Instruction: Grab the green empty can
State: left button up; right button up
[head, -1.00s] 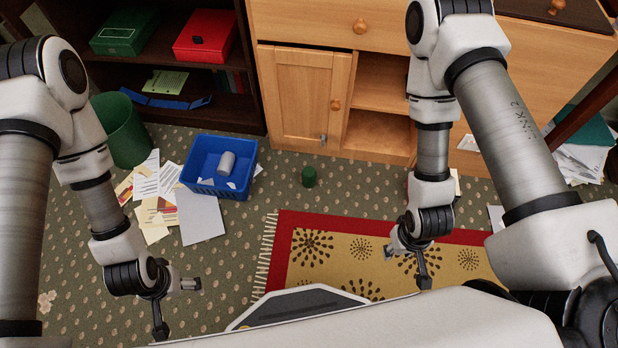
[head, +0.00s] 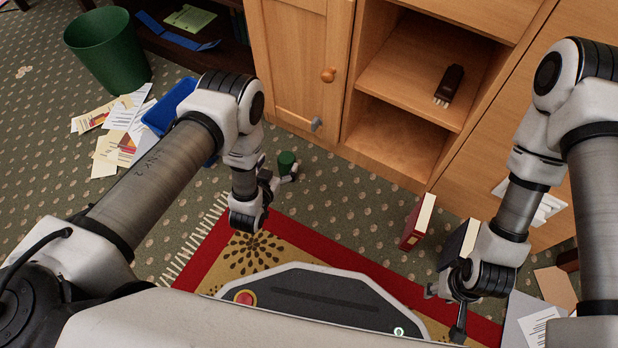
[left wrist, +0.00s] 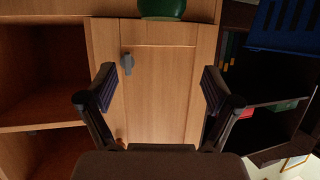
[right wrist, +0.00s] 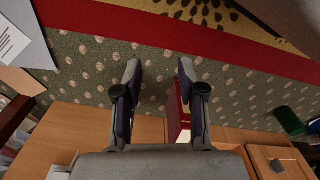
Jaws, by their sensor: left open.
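The green can (head: 286,163) stands upright on the patterned carpet in front of the wooden cabinet. My left gripper (head: 280,179) is low beside it, on the near side in the head view, with its fingers apart and nothing between them. In the left wrist view the can (left wrist: 162,8) is cut off by the top edge, beyond the open fingers (left wrist: 158,85). The can also shows in the right wrist view (right wrist: 288,121), at the right. My right gripper (head: 446,312) is open and empty at the right; its parted fingers show in the right wrist view (right wrist: 158,72).
The wooden cabinet (head: 295,60) stands close behind the can. A blue crate (head: 168,105) is partly hidden behind my left arm. A red book (head: 417,222) stands near my right gripper. A green bin (head: 108,50), scattered papers and a red-bordered rug (head: 190,255) are around.

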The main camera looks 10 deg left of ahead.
aim_at(286, 158)
pick_arm(q)
jog(key=w+f+b, duration=0.1)
jog(key=f+b, duration=0.1)
jog(key=w+f+b, duration=0.4)
jog(key=shift+d, duration=0.25)
jog(key=shift+w+f, duration=0.1)
jog(key=shift+w, duration=0.2)
jog(key=shift+w+r, duration=0.1)
jog(key=shift+r, duration=0.1)
jog(key=c, duration=1.2)
pick_arm(e)
notch_tip(286, 158, down, 8)
jog(key=w, duration=0.1)
jog(key=shift+r, duration=0.2)
